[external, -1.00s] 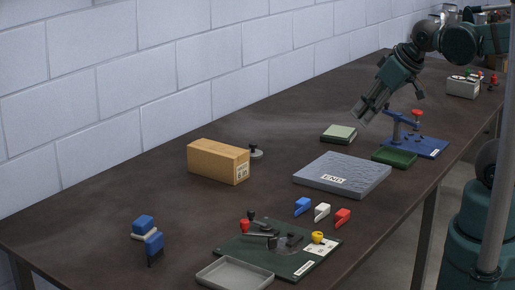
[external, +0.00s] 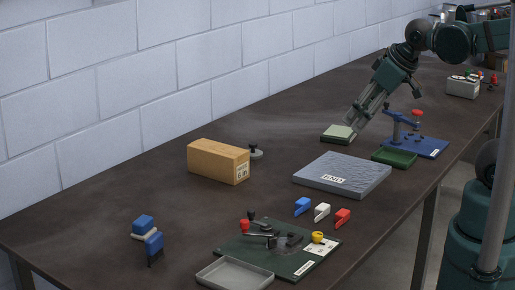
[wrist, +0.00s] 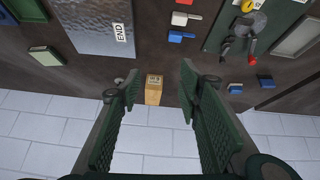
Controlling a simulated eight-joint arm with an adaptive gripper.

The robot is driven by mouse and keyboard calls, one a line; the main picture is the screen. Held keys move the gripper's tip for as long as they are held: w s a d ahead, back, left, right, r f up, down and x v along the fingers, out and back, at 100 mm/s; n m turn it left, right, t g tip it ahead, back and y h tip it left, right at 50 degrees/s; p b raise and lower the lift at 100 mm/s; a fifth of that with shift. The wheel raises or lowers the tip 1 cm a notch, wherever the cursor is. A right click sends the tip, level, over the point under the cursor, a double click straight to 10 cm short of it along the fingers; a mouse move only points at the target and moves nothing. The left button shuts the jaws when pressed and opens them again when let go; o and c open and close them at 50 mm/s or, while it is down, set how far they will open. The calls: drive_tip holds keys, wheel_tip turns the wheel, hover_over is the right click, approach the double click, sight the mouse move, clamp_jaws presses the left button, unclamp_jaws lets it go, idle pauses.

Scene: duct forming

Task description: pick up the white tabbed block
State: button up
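The white tabbed block (external: 322,211) lies on the dark table between a blue tabbed block (external: 302,205) and a red one (external: 342,216). In the wrist view the white block (wrist: 180,19) is near the top, right of centre, with the blue block (wrist: 176,37) just below it. My gripper (external: 352,125) is over the far part of the table, close to a pale green pad (external: 338,134), well away from the white block. In the wrist view my gripper (wrist: 160,85) has its two fingers wide apart with nothing between them.
A grey slab marked END (external: 340,175) lies between my gripper and the tabbed blocks. A green fixture board (external: 270,255) with a grey tray (external: 235,273) is nearer the camera. A cardboard box (external: 218,162) stands left. A blue clamp stand (external: 425,145) is right of my gripper.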

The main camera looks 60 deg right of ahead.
drive_tip(key=w+a+f+n+g, duration=0.1)
drive_tip(key=w+f+n, duration=0.1)
drive_tip(key=n, duration=0.1)
drive_tip(key=n+g+h, duration=0.4)
drive_tip(key=n+g, duration=0.2)
drive_tip(key=n, duration=0.8)
approach(323, 206)
drive_tip(key=shift+f+p, duration=0.35)
drive_tip(key=shift+f, duration=0.05)
drive_tip(key=shift+x, duration=1.3)
drive_tip(key=shift+b+x, duration=0.7)
drive_tip(key=shift+x, duration=1.9)
drive_tip(key=shift+d, duration=0.15)
